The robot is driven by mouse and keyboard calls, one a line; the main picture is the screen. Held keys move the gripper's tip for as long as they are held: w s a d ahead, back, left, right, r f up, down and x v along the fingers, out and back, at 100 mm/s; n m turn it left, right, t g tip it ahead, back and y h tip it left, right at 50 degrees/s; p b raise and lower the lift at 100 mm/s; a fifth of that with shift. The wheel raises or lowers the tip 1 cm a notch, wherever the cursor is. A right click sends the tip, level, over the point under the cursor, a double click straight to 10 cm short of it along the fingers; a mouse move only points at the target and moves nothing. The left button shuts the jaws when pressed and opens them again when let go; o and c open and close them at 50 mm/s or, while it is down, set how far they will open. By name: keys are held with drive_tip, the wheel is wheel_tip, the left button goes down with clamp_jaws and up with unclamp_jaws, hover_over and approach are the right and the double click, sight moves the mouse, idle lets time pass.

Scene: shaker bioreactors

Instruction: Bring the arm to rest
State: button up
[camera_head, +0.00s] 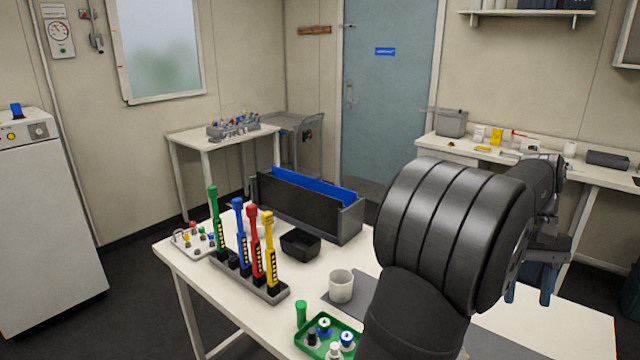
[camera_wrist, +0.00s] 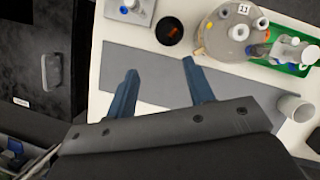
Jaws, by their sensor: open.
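My gripper (camera_head: 530,294) hangs at the right of the head view, above the front table (camera_head: 205,318), with its two blue fingers pointing down. In the wrist view the fingers (camera_wrist: 160,70) are spread apart, with nothing between them. They are over a grey mat (camera_wrist: 225,90) on the white table. My dark arm hides much of the table's right side in the head view.
A lidded vessel marked 11 (camera_wrist: 228,42), a green tray (camera_head: 305,346) of bottles and a white cup (camera_head: 341,287) stand near the mat. Left are a rack (camera_head: 268,293) of coloured upright tools, a black tray (camera_head: 300,244) and a grey bin (camera_head: 350,220).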

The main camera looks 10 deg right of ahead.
drive_tip(key=x, duration=1.5)
drive_tip(key=shift+s+a+f, duration=0.2)
drive_tip(key=shift+s, duration=0.1)
drive_tip(key=shift+f, duration=0.1)
